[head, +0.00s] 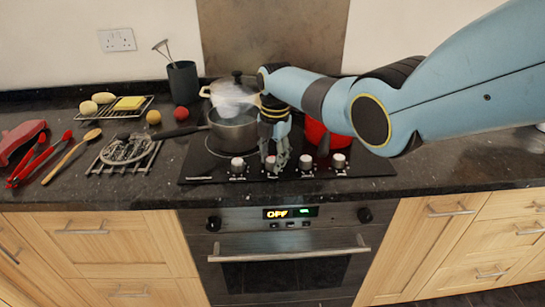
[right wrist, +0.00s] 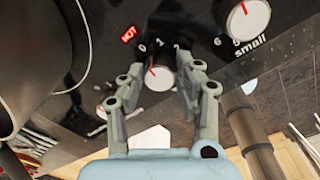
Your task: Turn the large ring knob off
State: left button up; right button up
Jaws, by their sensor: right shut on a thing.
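My right gripper (head: 275,150) points down at the hob's front row of white knobs and is shut on the second knob from the left (head: 271,165). In the right wrist view this knob (right wrist: 160,74) sits between the fingers of the gripper (right wrist: 154,76), with a red pointer line on its face and small marks beside it. Its name label is not readable. A red HOT sign (right wrist: 129,33) is lit nearby. A neighbouring knob (right wrist: 249,18) is labelled "small". My left gripper is not in view.
A steaming grey saucepan (head: 234,134), a lidded cream pot (head: 215,92) and a red pot (head: 316,131) are on the black hob (head: 205,168). The oven display (head: 290,212) reads OFF. Utensils and racks lie on the counter at left. Counter right of the hob is mostly clear.

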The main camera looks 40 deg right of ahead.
jog(key=shift+n, duration=0.6)
jog(key=o, duration=1.1)
jog(key=shift+o, duration=0.2)
jog(key=shift+r, duration=0.15)
notch_tip(320, 180, up, 12)
jog(key=shift+s, duration=0.2)
jog(key=shift+d, duration=0.1)
